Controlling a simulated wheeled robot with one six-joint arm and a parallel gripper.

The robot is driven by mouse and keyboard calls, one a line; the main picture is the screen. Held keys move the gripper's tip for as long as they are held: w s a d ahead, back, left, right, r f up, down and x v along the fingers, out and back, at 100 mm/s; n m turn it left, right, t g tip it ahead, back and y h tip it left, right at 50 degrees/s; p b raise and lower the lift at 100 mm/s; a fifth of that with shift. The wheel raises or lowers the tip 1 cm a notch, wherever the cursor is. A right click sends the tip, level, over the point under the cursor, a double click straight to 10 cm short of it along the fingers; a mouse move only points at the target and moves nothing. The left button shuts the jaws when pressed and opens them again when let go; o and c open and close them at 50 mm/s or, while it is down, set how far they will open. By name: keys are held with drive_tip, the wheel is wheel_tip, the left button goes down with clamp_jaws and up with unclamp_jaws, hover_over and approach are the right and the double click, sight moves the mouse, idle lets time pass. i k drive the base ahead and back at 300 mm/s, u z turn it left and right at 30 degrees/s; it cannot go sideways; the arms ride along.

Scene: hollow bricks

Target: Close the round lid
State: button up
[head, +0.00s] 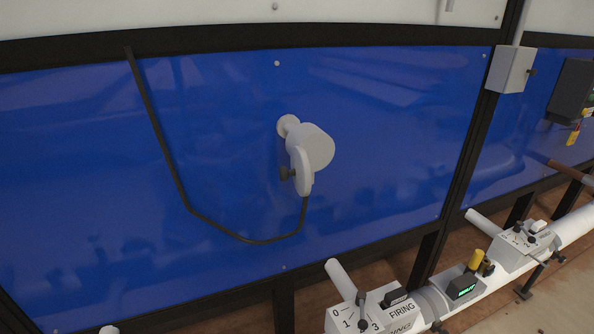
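A white rounded fitting (318,146) stands out from the blue wall panel near the middle of the head view. A narrow white piece (302,172), which may be the round lid seen nearly edge-on, is on its left front side. A small dark knob (287,173) sticks out to the left of this piece. A white round mount (288,125) joins the fitting to the panel at the upper left. I cannot tell from this angle whether the lid is open or shut. My gripper is not in view.
A black cable (170,160) hangs in a loop on the blue panel (80,170). White pipework with a numbered dial (360,313), levers and a small green display (463,289) runs along the lower right. A grey box (510,69) sits on a dark post.

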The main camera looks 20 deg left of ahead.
sight(301, 171)
drive_tip(key=z, duration=0.05)
drive_tip(key=k, duration=1.15)
drive_tip(key=u, duration=0.85)
drive_tip(key=i, duration=1.2)
drive_tip(key=z, duration=0.45)
